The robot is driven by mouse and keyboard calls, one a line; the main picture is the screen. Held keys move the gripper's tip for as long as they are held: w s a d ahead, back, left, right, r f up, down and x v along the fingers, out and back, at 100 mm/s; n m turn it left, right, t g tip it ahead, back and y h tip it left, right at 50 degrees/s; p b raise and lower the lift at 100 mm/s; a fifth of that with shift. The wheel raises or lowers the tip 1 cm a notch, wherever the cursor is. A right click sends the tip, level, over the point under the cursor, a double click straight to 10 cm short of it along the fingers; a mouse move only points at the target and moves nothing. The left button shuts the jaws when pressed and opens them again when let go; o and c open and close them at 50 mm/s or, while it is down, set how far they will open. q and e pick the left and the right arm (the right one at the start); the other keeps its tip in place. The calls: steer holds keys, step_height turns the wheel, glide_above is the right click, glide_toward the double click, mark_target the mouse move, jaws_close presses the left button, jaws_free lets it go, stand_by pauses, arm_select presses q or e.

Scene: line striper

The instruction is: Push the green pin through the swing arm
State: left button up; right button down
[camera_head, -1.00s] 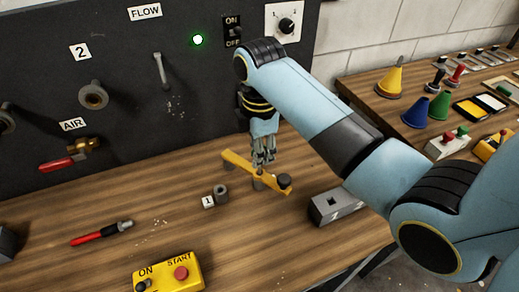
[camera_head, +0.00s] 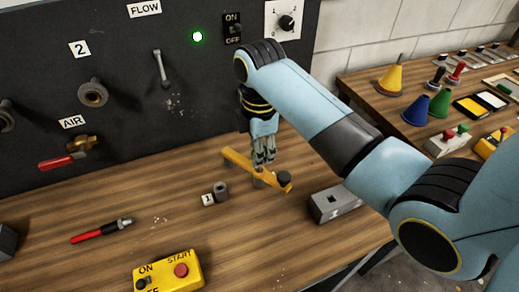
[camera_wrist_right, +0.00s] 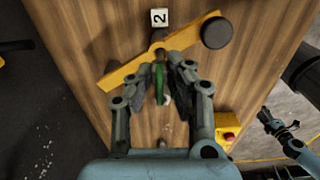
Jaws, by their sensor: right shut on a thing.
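The swing arm (camera_head: 240,160) is a yellow bar lying at a slant above the workbench, with a black knob (camera_head: 284,178) at its near right end. It also shows in the right wrist view (camera_wrist_right: 124,76). My right gripper (camera_head: 264,160) is over the middle of the bar, pointing down. In the right wrist view my right gripper (camera_wrist_right: 162,72) is shut on the green pin (camera_wrist_right: 159,80), beside the bar's middle hub. The pin's lower end is hard to make out, so I cannot tell whether it is in the bar's hole. A blue-grey gripper, apparently my left (camera_wrist_right: 282,128), shows at the right, its jaws unclear.
A grey block (camera_head: 334,204) stands right of the swing arm. A small grey cylinder (camera_head: 221,191) by a label 1 cube (camera_head: 208,199) stands left of it. A yellow control box (camera_head: 168,271) and a red-handled tool (camera_head: 101,232) lie nearer. The black panel (camera_head: 200,90) rises behind.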

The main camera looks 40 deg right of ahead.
steer(key=shift+f, duration=1.7)
steer(key=c, duration=1.2)
jaws_free()
steer(key=shift+o, duration=0.3)
steer(key=shift+o, duration=1.3)
steer(key=shift+r, duration=3.55)
